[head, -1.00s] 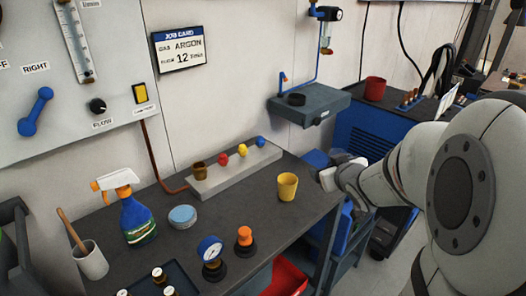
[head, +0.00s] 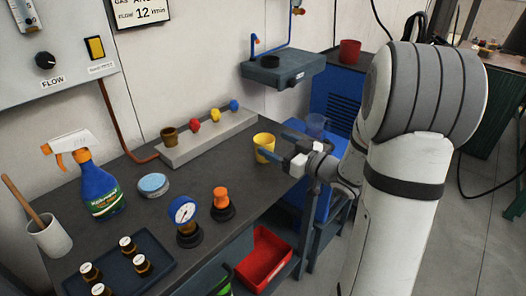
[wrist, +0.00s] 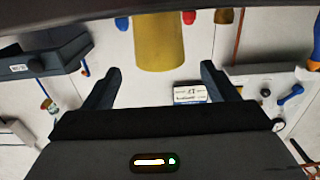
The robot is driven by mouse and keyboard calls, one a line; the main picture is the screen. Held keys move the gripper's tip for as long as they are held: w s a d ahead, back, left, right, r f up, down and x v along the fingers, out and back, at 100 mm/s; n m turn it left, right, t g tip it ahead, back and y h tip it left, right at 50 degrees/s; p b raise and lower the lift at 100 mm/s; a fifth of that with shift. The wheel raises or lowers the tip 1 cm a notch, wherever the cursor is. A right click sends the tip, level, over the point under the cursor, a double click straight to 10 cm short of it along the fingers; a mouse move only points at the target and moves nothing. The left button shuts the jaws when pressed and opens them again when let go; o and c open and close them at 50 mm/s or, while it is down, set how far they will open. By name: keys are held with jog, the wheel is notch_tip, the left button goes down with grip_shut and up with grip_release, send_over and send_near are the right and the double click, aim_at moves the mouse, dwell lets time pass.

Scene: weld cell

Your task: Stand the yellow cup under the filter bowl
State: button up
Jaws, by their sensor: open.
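The yellow cup (head: 264,147) stands upright on the dark bench near its right edge. My gripper (head: 277,146) is open just to the right of the cup, with its fingers pointing toward it. In the wrist view the cup (wrist: 160,42) is centred ahead, between the lines of the two open fingers (wrist: 160,68); I cannot tell whether they touch it. In the head view only the lower tip of the filter bowl (head: 298,10) shows at the top edge, above the grey wall shelf (head: 284,70). The filter also shows in the wrist view (wrist: 49,106).
A gauge (head: 183,212), an orange-topped part (head: 221,199) and a round tin (head: 153,184) stand on the bench. A dark round piece (head: 270,61) sits on the shelf. A red cup (head: 350,52) stands beyond.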

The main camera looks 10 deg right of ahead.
aim_at(272, 144)
jog(key=x, duration=0.3)
jog(key=shift+w+a+f, duration=0.1)
jog(key=shift+w+a, duration=0.1)
jog(key=c, duration=1.1)
jog(key=shift+c, duration=0.2)
